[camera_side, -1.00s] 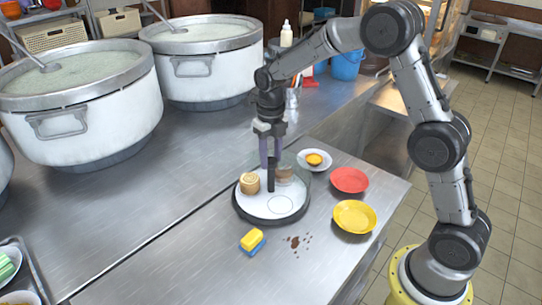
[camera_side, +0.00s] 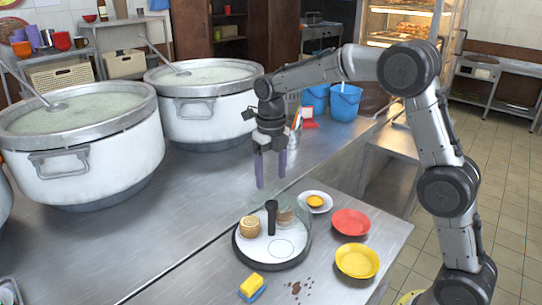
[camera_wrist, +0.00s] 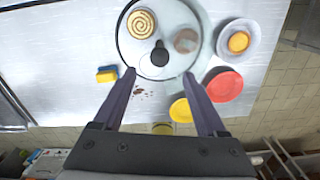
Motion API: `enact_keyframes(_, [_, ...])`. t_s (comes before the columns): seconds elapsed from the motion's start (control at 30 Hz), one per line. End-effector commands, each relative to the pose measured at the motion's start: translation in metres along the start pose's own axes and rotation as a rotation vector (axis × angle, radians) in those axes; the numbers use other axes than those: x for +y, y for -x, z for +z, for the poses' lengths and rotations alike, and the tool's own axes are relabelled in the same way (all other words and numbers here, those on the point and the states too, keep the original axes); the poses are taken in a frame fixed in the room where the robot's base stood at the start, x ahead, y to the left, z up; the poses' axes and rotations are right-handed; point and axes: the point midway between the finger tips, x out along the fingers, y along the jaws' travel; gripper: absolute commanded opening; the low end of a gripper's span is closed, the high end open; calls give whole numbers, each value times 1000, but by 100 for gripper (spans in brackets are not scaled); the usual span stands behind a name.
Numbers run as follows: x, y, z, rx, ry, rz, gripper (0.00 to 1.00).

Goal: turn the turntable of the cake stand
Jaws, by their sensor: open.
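The cake stand (camera_side: 250,256) is a round white turntable with a dark rim, on the steel counter. An upright black handle (camera_side: 271,218) stands near its middle; it shows from above in the wrist view (camera_wrist: 159,54). A spiral-topped roll cake (camera_side: 250,227) sits on the left. A brown cake (camera_side: 286,217) sits at the back right, under a clear cover. An empty outlined circle marks the front. My gripper (camera_side: 271,182) is open and empty, above the stand and apart from the handle. In the wrist view its fingertips (camera_wrist: 159,77) flank the handle's near side.
A white plate with an orange item (camera_side: 316,201), a red plate (camera_side: 351,222) and a yellow plate (camera_side: 357,261) stand right of the stand. A yellow-and-blue sponge (camera_side: 252,286) and brown crumbs (camera_side: 296,288) lie in front. Large stockpots (camera_side: 85,150) stand at the left.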

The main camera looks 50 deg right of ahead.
Motion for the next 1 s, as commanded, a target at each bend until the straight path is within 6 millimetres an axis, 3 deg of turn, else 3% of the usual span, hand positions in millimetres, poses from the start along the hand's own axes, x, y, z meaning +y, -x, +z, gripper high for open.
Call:
enact_keyframes(0.1, [0, 25, 1, -5, 0, 1, 74])
enact_keyframes(0.33, [0, 52, 0, -3, 0, 0, 74])
enact_keyframes(0.8, [0, 58, 0, -1, -9, 0, 74])
enact_keyframes(1.0, [0, 58, 0, -1, -231, 1, 74])
